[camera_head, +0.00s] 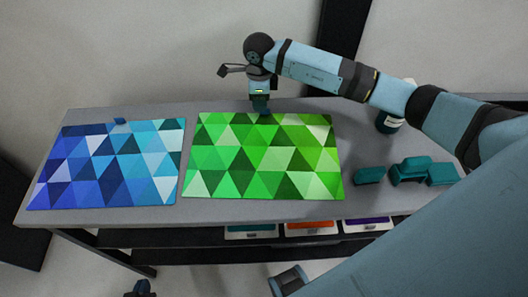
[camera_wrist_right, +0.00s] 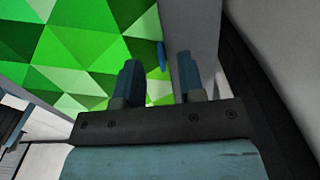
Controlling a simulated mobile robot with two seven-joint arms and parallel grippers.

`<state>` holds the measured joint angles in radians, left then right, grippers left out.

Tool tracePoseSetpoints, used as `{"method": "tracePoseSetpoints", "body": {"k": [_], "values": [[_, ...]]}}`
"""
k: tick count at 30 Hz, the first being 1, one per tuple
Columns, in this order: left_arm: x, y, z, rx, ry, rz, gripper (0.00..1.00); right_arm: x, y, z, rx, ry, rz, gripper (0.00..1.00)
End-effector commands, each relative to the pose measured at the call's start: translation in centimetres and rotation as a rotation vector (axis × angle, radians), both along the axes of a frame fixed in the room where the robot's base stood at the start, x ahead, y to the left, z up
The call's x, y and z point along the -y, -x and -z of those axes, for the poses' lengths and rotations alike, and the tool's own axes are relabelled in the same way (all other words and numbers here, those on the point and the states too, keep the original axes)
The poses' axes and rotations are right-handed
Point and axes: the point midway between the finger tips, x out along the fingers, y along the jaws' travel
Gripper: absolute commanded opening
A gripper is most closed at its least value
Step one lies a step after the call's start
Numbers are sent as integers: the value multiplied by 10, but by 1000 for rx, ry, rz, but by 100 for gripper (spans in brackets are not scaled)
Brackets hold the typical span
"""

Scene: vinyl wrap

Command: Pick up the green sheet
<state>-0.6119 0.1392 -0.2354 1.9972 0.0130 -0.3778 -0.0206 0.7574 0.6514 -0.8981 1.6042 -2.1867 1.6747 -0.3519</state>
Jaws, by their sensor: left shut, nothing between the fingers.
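The green sheet (camera_head: 262,158), a pattern of green triangles, lies flat on the grey table (camera_head: 350,130). It also shows in the right wrist view (camera_wrist_right: 65,45). A small blue tab (camera_wrist_right: 162,56) is at its edge. My right gripper (camera_head: 261,108) points down at the sheet's far edge. In the right wrist view its two fingers (camera_wrist_right: 161,78) are apart, with the tab showing beyond the gap between them. I cannot tell whether they touch the sheet. My left gripper (camera_head: 140,288) shows only as a dark part at the bottom edge, shut and empty, away from the table.
A blue triangle-patterned sheet (camera_head: 105,165) lies to the left, with a blue tab (camera_head: 120,121) at its far edge. Several teal blocks (camera_head: 410,168) sit on the right. A dark bottle (camera_head: 389,123) stands behind them, partly hidden by my right arm. Coloured bins (camera_head: 310,227) are below the tabletop.

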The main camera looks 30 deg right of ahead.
Motion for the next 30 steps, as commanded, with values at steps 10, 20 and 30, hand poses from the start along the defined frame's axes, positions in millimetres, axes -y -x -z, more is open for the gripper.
{"method": "tracePoseSetpoints", "body": {"k": [10,20,30], "values": [[0,0,12,-10,9,-6,0,-1,1,30,2,-1,1,36],[0,0,12,-12,8,-6,0,-1,1,30,1,0,1,0],[1,0,10,-14,8,-6,0,1,0,22,1,0,2,0]]}}
